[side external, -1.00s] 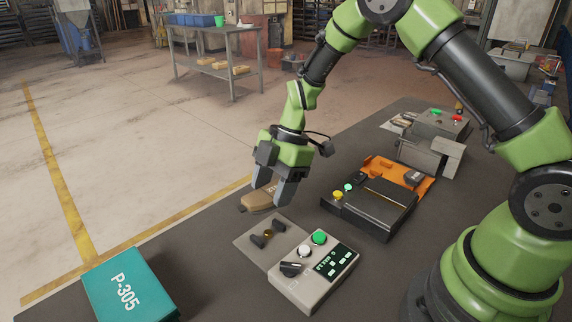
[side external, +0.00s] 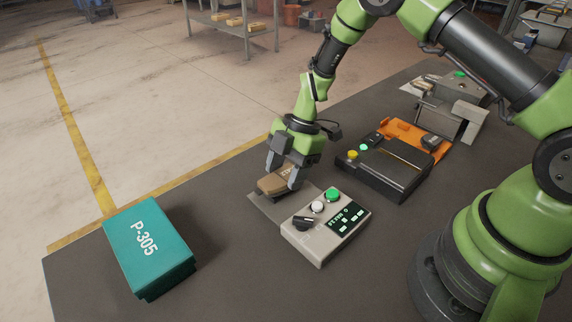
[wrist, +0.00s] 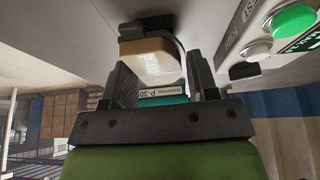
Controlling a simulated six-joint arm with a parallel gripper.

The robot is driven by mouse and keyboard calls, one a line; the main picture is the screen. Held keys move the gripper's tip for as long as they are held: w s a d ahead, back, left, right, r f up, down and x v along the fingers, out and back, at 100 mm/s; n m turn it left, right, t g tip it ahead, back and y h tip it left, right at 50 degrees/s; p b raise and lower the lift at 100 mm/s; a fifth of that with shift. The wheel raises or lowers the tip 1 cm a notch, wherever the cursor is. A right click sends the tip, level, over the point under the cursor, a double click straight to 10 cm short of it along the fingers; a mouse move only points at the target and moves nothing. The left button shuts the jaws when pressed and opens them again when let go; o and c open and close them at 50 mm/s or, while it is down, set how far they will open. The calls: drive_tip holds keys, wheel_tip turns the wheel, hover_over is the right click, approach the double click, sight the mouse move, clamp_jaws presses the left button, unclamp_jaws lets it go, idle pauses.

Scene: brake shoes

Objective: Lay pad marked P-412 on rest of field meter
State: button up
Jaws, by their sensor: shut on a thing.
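A brown pad (side external: 273,186) is between the fingers of my gripper (side external: 284,178), which is shut on it. The field meter (side external: 318,246) is a light grey box with a dark knob, white and green buttons and a lit display. Its flat grey plate (side external: 262,207) extends to the far left side. The pad is over this plate and hides the rest posts. I cannot tell whether it touches them.
A teal box marked P-305 (side external: 148,245) stands at the left. A black device (side external: 385,170) with yellow and green buttons sits right of my gripper, by an orange tray (side external: 405,132). A grey unit (side external: 445,115) is farther back. The table between teal box and meter is clear.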

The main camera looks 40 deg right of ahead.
drive_tip(key=shift+f, duration=0.4)
idle(0.4)
drive_tip(key=o, duration=1.3)
drive_tip(key=shift+c, duration=0.2)
drive_tip(key=v, duration=1)
